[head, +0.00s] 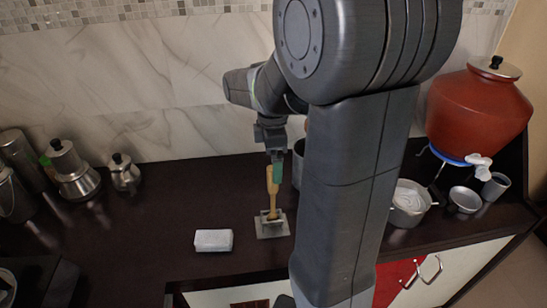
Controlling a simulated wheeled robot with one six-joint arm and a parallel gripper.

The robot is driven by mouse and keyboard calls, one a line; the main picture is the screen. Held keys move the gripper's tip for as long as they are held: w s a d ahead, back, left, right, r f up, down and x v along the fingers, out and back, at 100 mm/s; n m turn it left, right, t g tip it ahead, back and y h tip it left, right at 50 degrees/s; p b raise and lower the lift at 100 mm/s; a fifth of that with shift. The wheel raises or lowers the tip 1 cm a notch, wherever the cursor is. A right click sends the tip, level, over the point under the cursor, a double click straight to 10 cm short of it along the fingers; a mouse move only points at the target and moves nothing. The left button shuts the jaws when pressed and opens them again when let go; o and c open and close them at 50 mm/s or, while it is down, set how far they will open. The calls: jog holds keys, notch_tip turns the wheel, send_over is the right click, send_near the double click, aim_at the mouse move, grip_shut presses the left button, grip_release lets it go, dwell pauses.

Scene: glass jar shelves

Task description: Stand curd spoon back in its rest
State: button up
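The curd spoon (272,188) is light wood and stands close to upright, its lower end at a small grey metal rest (273,232) on the dark counter. Whether it is fully seated in the rest is too small to tell. My gripper (276,158) points down at the top of the spoon, with a green piece right beside the handle. The fingers are small and partly hidden, so I cannot tell whether they are closed on the handle.
A white block (213,240) lies left of the rest. A pot of white curd (408,204), a small bowl (465,199) and a red clay water pot (479,115) stand to the right. Metal pots (76,172) stand at left. The counter's middle left is clear.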

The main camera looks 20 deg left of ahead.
jog(key=shift+r+p, duration=1.55)
jog(key=shift+r, duration=0.85)
notch_tip(320, 180, up, 14)
jog(key=b, duration=0.1)
jog(key=shift+a+f, duration=0.1)
jog(key=shift+f, duration=0.05)
notch_tip(320, 180, down, 15)
jog(key=shift+f, duration=0.2)
jog(key=shift+r, duration=0.2)
